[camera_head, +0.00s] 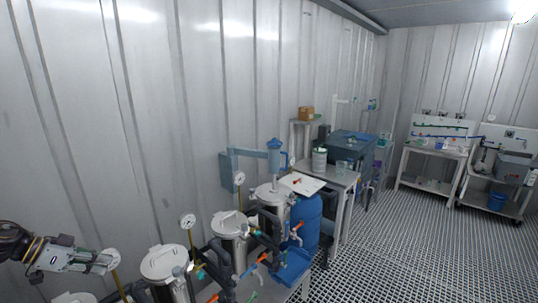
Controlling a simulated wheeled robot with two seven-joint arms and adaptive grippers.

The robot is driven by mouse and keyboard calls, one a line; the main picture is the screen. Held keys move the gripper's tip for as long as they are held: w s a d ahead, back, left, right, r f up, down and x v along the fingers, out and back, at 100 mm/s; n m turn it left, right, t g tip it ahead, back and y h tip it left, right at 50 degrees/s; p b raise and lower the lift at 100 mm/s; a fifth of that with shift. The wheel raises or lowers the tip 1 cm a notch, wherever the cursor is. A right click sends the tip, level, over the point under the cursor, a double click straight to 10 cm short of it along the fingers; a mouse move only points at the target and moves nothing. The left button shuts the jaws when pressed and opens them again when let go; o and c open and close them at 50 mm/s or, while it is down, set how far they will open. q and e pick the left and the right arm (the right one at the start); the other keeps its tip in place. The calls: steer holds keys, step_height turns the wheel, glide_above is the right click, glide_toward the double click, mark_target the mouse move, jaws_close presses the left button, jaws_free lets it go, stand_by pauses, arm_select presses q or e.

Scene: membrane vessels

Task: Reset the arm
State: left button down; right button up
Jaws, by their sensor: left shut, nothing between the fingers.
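My left gripper (108,261) comes in at the lower left on its arm and is shut and empty. Its fingertips are close to a round dial gauge on a brass-coloured stem in the picture; I cannot tell whether they touch. A lidded steel vessel (165,264) stands to the right of the gripper. Two more steel vessels, a middle one (229,226) and a far one (270,194), stand further along the row. My right gripper is not in view.
Dial gauges (187,221) and valves with orange handles (264,258) stick up around the vessels. A blue drum (306,222) and a table (340,178) stand beyond. The ribbed wall (110,120) runs behind the row. The grated floor (400,255) at right is clear.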

arm_select(q)
steer(key=shift+w+d+f+n+t+y, duration=1.05)
steer(key=shift+d+f+t, duration=1.45)
steer(key=shift+d, duration=3.35)
steer(key=shift+w+d+f+n+t+y, duration=0.45)
steer(key=shift+w+d+f+t+y, duration=0.8)
steer(key=shift+d+f, duration=3.25)
steer(key=s+d+f+n+g+y, duration=0.1)
steer(key=s+d+f+g, duration=0.15)
steer(key=s, duration=0.55)
steer(key=s+d+f+g+y, duration=0.1)
steer(key=s+f+g, duration=0.1)
steer(key=s+g, duration=0.35)
steer(key=s+d+f+n+g+y, duration=0.1)
steer(key=s+f+g, duration=0.1)
steer(key=s, duration=0.8)
step_height(320, 180, down, 33)
steer(key=s, duration=0.2)
steer(key=s+a+f+g, duration=0.1)
steer(key=s+a+f, duration=0.1)
steer(key=s+f, duration=0.8)
steer(key=s+a+f+g, duration=0.1)
steer(key=s+f, duration=0.8)
steer(key=s, duration=0.3)
steer(key=shift+s+a+f, duration=0.15)
steer(key=shift+a+f, duration=0.2)
steer(key=shift+f, duration=0.05)
